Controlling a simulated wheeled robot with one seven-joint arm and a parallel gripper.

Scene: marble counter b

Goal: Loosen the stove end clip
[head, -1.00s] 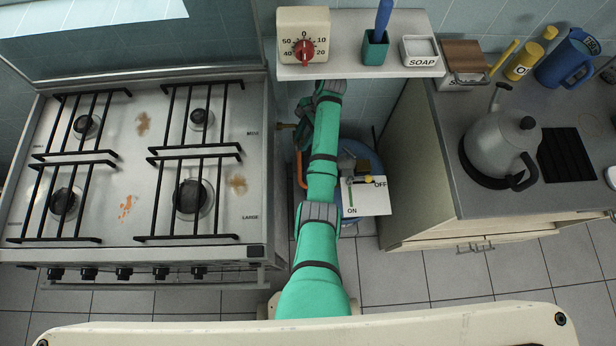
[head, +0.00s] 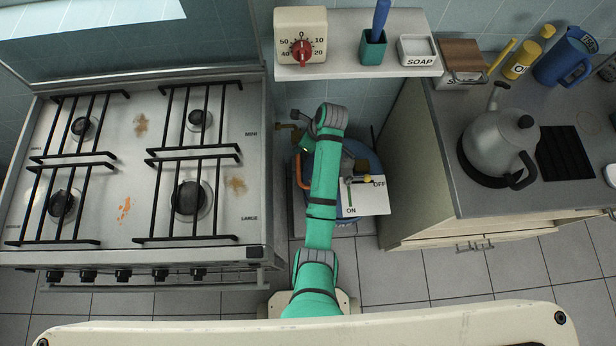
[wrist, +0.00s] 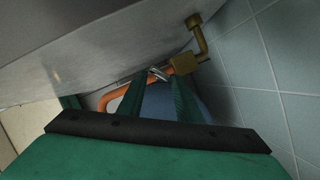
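The stove end clip (wrist: 157,74) is a small silvery clip on the orange hose (wrist: 125,96), beside the brass fitting (wrist: 186,63) at the stove's side. My gripper (wrist: 165,78) has its two green fingers apart, one on each side of the hose end, with the tips close to the clip. I cannot tell whether they touch it. In the head view, the brass fitting (head: 284,126) and orange hose (head: 305,170) show left of my arm; the clip is too small or hidden there.
The stove (head: 145,235) is close on the left and the cabinet (head: 415,175) on the right. A blue gas cylinder (head: 366,158) with an ON/OFF plate (head: 366,200) is under my arm. A shelf (head: 350,68) with a timer (head: 301,35) overhangs the gap.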

